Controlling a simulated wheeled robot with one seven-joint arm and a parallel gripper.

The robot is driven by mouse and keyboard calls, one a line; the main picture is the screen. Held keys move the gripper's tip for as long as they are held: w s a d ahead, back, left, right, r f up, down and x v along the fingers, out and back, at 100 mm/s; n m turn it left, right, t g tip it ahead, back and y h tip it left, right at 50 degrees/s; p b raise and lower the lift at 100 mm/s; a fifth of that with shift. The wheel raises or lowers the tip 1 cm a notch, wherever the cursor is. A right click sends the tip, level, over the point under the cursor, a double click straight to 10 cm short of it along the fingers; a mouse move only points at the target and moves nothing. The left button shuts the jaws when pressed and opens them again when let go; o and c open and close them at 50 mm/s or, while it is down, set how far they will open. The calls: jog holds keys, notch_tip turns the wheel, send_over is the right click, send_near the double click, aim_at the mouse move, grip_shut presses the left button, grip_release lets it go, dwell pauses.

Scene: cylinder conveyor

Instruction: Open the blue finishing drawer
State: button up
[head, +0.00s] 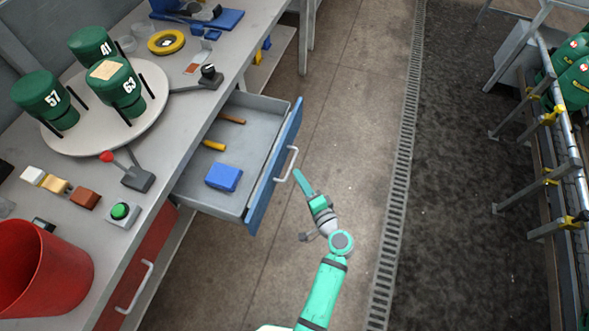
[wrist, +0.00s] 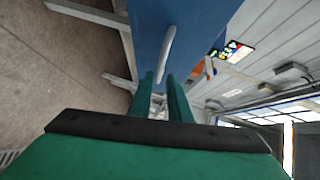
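The blue finishing drawer (head: 262,190) is pulled well out from under the workbench in the head view. Its blue front faces right and carries a pale bar handle (head: 289,163). My gripper (head: 298,174) is close to the handle on its outer side. In the wrist view, the blue drawer front (wrist: 150,25) fills the upper middle, and the handle (wrist: 168,52) shows just beyond and between my two green fingers (wrist: 161,82). The fingers look apart, with a narrow gap between them. I see no clear grip on the handle; contact is hard to tell.
The drawer holds a blue block (head: 223,177) and tools with orange and brown handles. A red drawer (head: 140,270) below the bench is shut. A turntable (head: 150,115) with green cylinders and a red bin (head: 75,265) stand on the bench. Floor right of the drawer is clear.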

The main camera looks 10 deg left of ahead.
jog(key=v, duration=0.3)
jog(key=shift+s+d, duration=0.1)
jog(key=shift+s, duration=0.1)
dwell(0.4)
jog(key=s+d+f+n+g+h, duration=0.1)
jog(key=s+d+f+h, duration=0.2)
jog(key=s, duration=0.6)
jog(key=s+f+n+h, duration=0.1)
jog(key=s+f+h, duration=0.25)
jog(key=s, duration=0.55)
jog(key=s+r+n+t+h, duration=0.2)
jog(key=s+r+n, duration=0.5)
jog(key=s+r, duration=0.6)
notch_tip(320, 180, up, 5)
jog(key=shift+s+t+h, duration=0.35)
jog(key=shift+s+t, duration=0.05)
